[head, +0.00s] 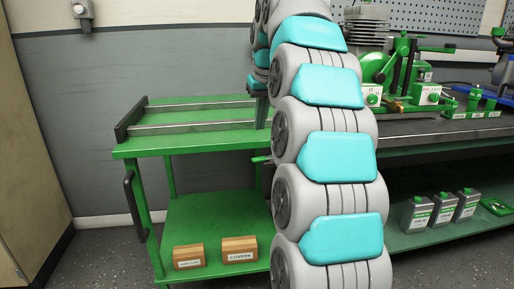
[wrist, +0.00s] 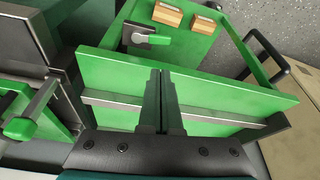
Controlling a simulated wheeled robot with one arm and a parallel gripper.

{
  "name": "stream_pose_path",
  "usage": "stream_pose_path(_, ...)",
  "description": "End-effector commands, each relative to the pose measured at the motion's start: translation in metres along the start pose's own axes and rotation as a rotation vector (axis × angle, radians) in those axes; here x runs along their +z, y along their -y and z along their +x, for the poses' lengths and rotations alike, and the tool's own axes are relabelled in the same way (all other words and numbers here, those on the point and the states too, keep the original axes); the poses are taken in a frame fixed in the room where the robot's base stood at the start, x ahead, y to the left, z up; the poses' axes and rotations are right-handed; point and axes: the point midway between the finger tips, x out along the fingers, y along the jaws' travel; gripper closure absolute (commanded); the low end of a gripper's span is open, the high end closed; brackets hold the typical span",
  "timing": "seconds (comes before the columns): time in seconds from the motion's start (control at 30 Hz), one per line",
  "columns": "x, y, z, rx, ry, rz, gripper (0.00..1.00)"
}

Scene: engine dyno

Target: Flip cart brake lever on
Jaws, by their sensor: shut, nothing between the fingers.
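The green cart (head: 190,142) stands left of my arm, with rails on its top and a lower shelf. In the wrist view, the cart top (wrist: 110,72) lies below my gripper. Beyond its edge, a green lever (wrist: 158,39) sits on a grey plate (wrist: 133,33); it looks like the brake lever. In the head view a small green piece (head: 260,160) sticks out beside my arm, perhaps the same lever. My gripper (wrist: 161,72) is shut and empty, above the cart top and apart from the lever. In the head view my arm mostly hides it.
Two cardboard boxes (head: 188,257) (head: 239,249) lie on the lower shelf. A black push handle (head: 135,206) is at the cart's left end. The workbench (head: 430,132) with green-and-grey equipment stands right of the cart, grey cans (head: 416,214) on its shelf. A cabinet is at far left.

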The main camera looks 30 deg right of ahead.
Motion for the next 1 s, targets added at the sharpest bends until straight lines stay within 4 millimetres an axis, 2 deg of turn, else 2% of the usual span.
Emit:
stream_pose_path(0.3,0.000,0.000,0.000,0.000,0.000,0.000,1.00)
stream_pose_path(0.47,0.000,0.000,0.007,0.000,0.002,0.000,1.00)
stream_pose_path(0.57,0.000,0.000,0.016,0.000,0.000,0.000,1.00)
stream_pose_path(1.0,0.001,0.000,0.080,-0.001,0.005,0.000,1.00)
